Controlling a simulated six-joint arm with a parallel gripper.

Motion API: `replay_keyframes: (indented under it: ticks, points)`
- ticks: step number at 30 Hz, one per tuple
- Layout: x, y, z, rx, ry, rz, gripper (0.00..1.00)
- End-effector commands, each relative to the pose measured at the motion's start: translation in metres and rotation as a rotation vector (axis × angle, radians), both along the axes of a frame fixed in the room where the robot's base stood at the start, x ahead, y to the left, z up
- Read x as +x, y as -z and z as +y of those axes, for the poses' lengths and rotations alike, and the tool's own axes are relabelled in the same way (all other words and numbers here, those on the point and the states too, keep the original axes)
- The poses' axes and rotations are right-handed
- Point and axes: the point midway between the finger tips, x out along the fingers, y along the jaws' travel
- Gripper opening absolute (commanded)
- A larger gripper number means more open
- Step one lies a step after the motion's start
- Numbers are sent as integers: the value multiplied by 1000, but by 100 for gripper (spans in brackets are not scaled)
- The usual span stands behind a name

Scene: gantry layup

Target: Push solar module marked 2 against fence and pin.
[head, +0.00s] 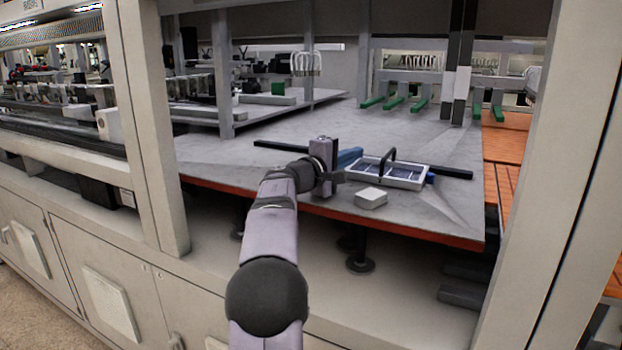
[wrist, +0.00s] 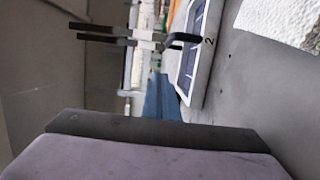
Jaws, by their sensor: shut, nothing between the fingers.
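The solar module (head: 408,181) is a white-framed panel with dark blue cells and a black arched handle. A blue block (head: 349,156) stands at the module's left end, also in the wrist view (wrist: 160,99). No pin can be made out for certain. My gripper (head: 338,177) is shut and empty, just left of the module.
A small white block (head: 370,198) lies in front of the module, near the table's (head: 440,216) front edge. Another blue piece (head: 430,178) is at the module's right end. Green-footed supports (head: 420,106) stand at the back.

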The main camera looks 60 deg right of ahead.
Motion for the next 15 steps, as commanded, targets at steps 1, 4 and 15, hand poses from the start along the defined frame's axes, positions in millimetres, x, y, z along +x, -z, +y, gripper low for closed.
replay_keyframes:
  ticks: [1,4,15]
  points:
    - [4,4,11,-1,-3,-1,0]
    - [9,4,32,-1,-4,-1,0]
    - [29,3,109,0,-6,-1,0]
